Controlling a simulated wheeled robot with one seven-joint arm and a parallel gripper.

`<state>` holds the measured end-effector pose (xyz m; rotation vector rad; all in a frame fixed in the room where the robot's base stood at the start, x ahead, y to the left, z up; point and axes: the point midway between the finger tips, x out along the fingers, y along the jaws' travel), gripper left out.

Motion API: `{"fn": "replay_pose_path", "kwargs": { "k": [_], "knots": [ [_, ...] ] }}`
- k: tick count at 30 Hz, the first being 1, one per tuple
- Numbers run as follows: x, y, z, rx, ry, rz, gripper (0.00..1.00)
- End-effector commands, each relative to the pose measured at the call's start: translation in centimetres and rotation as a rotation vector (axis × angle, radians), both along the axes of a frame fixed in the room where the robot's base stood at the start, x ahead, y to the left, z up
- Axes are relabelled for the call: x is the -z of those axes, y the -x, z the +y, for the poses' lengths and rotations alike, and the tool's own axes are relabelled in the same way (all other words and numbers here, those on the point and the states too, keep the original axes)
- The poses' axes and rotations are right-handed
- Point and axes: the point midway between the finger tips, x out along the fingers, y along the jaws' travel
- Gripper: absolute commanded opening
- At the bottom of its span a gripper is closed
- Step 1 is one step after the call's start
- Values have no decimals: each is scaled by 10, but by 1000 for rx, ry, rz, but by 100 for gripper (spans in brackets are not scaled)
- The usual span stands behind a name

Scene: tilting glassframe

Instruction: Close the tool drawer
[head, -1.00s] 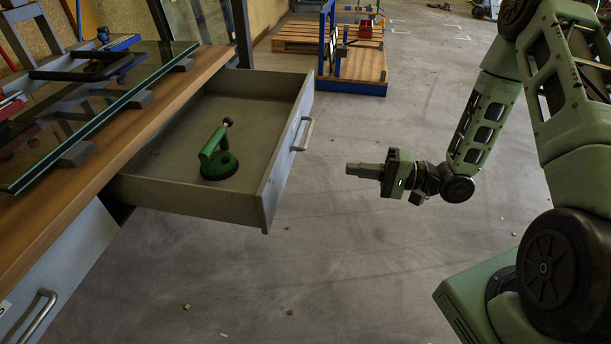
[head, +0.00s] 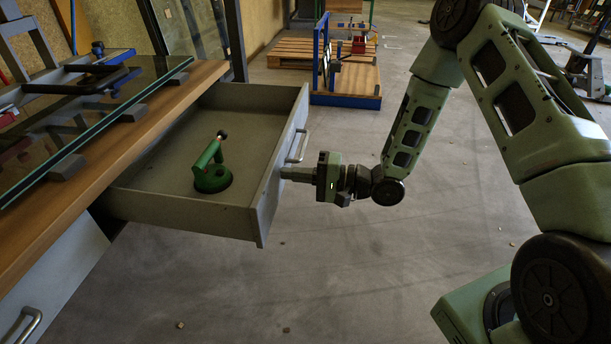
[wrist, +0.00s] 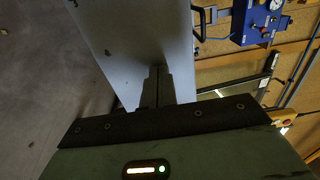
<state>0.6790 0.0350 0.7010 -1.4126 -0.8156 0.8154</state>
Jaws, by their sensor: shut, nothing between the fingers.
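The grey tool drawer (head: 185,215) is pulled out from under the wooden workbench (head: 110,163) at the left of the head view. A green suction lifter (head: 212,176) stands inside it. A metal bar handle (head: 298,146) is on the drawer's front panel. My gripper (head: 283,173) is shut and empty, with its fingertips at the front panel just below the handle in the picture. In the wrist view the shut fingers (wrist: 159,84) point at the pale front panel (wrist: 135,40). Whether they touch the panel cannot be told.
A glass sheet (head: 100,110) rests on dark blocks on the bench top. A lower drawer with a handle (head: 25,325) is at bottom left. A wooden pallet and blue frame (head: 345,90) stand behind.

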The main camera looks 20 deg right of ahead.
Motion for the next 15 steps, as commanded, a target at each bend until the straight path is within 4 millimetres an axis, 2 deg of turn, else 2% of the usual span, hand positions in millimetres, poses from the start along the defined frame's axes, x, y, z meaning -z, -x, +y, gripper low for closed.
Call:
{"fn": "replay_pose_path", "kwargs": {
  "k": [11, 15],
  "knots": [
    [0, -1, 1, 0, 0, 0, 0],
    [0, -4, 7, -1, 0, 0, 0]
  ]
}}
